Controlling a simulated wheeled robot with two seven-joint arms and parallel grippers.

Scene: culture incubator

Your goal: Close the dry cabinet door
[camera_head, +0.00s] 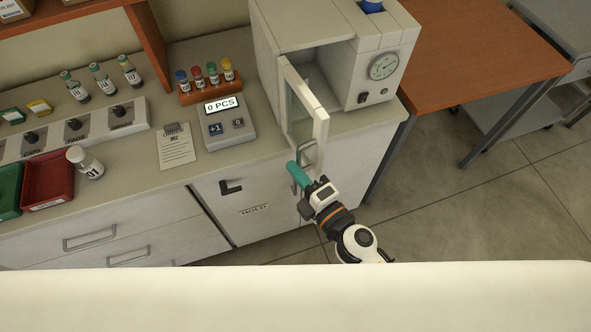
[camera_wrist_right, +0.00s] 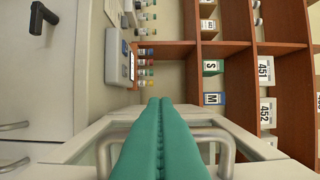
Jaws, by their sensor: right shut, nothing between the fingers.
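The dry cabinet (camera_head: 345,62) is a pale box with a round dial, standing on the counter's right end. Its glass-paned door (camera_head: 304,105) stands open, swung out toward the counter's front edge. The door's metal handle (camera_head: 306,160) is near my right gripper. My right gripper (camera_head: 294,168) has teal fingers, shut with nothing between them, beside the handle at the door's outer end. In the right wrist view the shut fingers (camera_wrist_right: 160,130) reach across the looped handle (camera_wrist_right: 222,145); I cannot tell whether they touch it. My left gripper is not in view.
A counter device reading "0 PCS" (camera_head: 225,122) and a rack of colored-cap vials (camera_head: 210,85) stand left of the door. A white bottle (camera_head: 85,162) and a red tray (camera_head: 48,180) are farther left. A brown table (camera_head: 470,50) stands to the right, with open floor before it.

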